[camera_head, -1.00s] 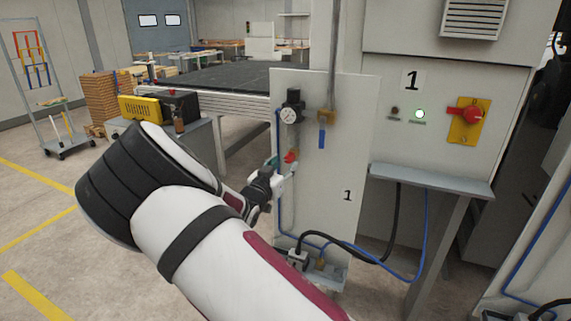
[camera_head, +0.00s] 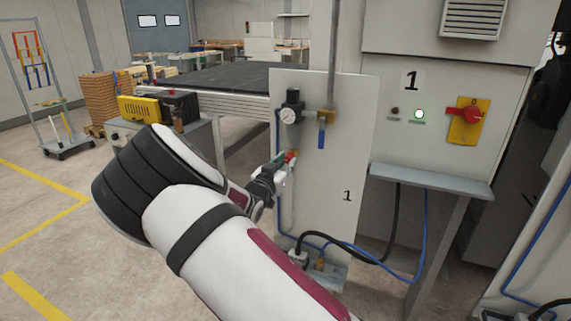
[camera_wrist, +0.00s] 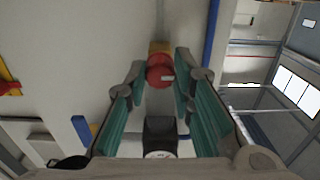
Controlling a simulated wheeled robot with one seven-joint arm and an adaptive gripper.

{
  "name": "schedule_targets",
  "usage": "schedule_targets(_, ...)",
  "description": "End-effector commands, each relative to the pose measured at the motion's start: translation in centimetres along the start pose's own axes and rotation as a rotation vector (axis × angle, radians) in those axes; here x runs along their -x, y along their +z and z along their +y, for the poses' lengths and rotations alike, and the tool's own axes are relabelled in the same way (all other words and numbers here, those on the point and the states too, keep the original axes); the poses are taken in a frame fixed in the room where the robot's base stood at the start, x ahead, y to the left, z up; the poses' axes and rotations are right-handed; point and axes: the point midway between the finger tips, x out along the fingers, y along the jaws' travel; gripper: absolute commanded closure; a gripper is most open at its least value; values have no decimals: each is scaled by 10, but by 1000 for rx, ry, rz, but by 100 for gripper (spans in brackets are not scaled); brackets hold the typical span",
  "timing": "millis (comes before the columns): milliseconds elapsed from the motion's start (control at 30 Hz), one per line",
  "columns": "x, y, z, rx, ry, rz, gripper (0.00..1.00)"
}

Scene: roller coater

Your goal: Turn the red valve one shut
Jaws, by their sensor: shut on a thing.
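The red valve (camera_head: 290,156) is a small round knob on the pale upright panel marked 1, below the pressure gauge. My gripper (camera_head: 282,162) is at it from the left and hides part of it. In the wrist view the red valve (camera_wrist: 160,70) sits between the green-padded fingertips of my gripper (camera_wrist: 160,82), with a brass fitting behind it. A small white mark shows on its face. The fingers are shut on the valve, one on each side.
A gauge (camera_head: 288,116) and a blue lever (camera_head: 322,135) on a brass fitting are above the valve. A grey shelf (camera_head: 430,180) juts out at the right, below a red rotary switch (camera_head: 466,115). Hoses (camera_head: 370,258) run low across the panel's foot.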

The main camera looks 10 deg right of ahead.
Motion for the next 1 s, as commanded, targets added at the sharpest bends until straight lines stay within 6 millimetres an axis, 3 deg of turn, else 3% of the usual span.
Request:
schedule_targets(367, -1, 0, 0, -179, 1, 0, 100)
schedule_targets(1000, -1, 1, -1, -779, 1, 0, 100)
